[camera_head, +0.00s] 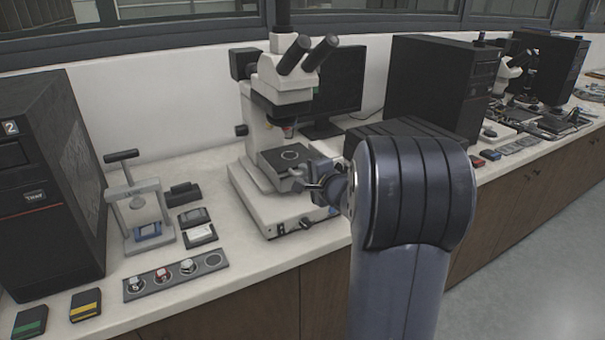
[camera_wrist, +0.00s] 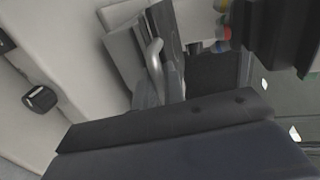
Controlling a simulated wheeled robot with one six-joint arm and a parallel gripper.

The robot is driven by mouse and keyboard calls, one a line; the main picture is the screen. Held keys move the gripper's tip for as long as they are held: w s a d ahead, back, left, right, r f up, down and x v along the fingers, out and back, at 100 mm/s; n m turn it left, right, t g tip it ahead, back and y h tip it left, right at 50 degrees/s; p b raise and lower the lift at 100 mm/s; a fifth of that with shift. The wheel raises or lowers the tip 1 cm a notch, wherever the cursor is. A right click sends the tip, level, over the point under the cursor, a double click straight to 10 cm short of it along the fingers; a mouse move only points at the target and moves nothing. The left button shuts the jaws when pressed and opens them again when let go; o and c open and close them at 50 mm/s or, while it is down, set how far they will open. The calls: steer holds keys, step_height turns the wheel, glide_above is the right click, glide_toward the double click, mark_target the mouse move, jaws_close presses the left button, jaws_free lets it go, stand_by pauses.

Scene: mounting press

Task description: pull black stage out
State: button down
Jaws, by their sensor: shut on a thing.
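The black stage (camera_head: 277,160) is a flat dark plate with a ring mark, on the white microscope (camera_head: 290,85) below its objective. My gripper (camera_head: 308,180) is at the stage's right front edge in the head view and is shut on it. The jaws are small there and partly hidden by my arm, so the exact grip is unclear. The wrist view is tilted and a large dark surface fills its lower part. The microscope's coloured objective rings (camera_wrist: 223,22) show near its top.
A small press (camera_head: 138,205) and a strip holding several small pieces (camera_head: 175,275) are to the left. A black computer tower (camera_head: 45,180) stands at far left. A monitor (camera_head: 338,85) is behind the microscope. The counter's front edge runs close below the microscope base.

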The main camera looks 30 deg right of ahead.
steer(key=f+b+v, duration=0.1)
steer(key=b+v, duration=0.1)
steer(key=v, duration=0.4)
steer(key=shift+s+f, duration=0.15)
steer(key=shift+s, duration=0.05)
steer(key=c, duration=1.6)
jaws_free()
steer(key=shift+s, duration=0.1)
steer(key=v, duration=1)
steer(key=shift+s+b, duration=0.3)
steer(key=shift+b, duration=0.1)
